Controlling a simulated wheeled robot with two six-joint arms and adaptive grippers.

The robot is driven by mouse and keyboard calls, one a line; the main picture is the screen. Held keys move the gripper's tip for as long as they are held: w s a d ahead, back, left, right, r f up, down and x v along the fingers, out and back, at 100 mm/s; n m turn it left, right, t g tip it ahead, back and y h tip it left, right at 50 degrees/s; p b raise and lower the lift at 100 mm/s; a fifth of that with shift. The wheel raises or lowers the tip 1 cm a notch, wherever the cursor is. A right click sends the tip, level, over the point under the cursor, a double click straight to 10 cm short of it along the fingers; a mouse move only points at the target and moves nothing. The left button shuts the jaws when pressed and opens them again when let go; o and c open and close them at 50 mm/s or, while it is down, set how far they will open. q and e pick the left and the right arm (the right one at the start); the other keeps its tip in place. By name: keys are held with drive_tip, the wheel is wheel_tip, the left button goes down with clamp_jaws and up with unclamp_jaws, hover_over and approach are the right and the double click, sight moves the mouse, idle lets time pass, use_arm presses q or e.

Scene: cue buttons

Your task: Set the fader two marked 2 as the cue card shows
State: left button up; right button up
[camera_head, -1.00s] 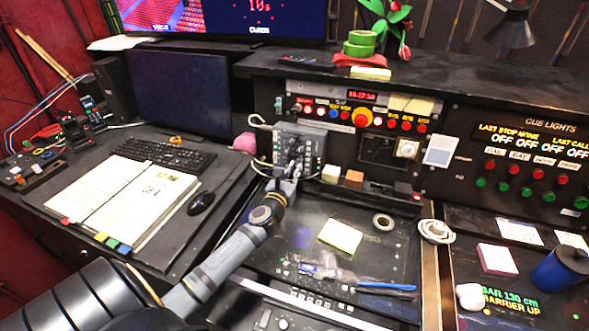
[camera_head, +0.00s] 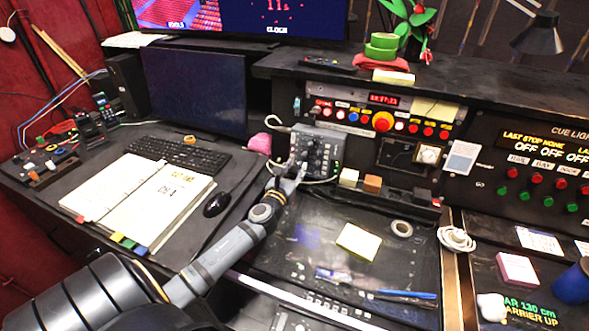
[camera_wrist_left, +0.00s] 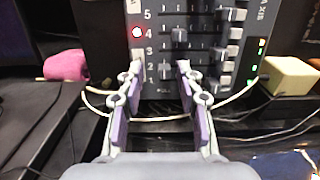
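The fader panel (camera_head: 326,146) stands upright against the console, a grey box with several slider knobs. In the left wrist view the panel (camera_wrist_left: 205,52) shows a scale from 1 to 5, a lit red lamp and several grey knobs. My left gripper (camera_head: 297,168) is at the panel's lower left. In the left wrist view its two fingers (camera_wrist_left: 160,75) stand apart, with a low grey knob (camera_wrist_left: 165,70) between them; contact cannot be told. I cannot tell which knob is marked 2. An open book (camera_head: 150,195) bears small handwriting; I cannot tell which paper is the cue card.
A cable loops around the panel. A cream block (camera_head: 348,177) and an orange block (camera_head: 372,184) stand right of it. A pink object (camera_head: 259,143) lies left of it. A yellow note (camera_head: 358,241) and a tape roll (camera_head: 401,228) lie on the desk in front.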

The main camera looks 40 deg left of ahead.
use_arm(q)
drive_tip(key=shift+s, duration=0.15)
drive_tip(key=v, duration=1.1)
drive_tip(key=shift+s+d, duration=0.1)
drive_tip(key=shift+s, duration=0.25)
use_arm(e)
drive_tip(key=shift+a, duration=0.2)
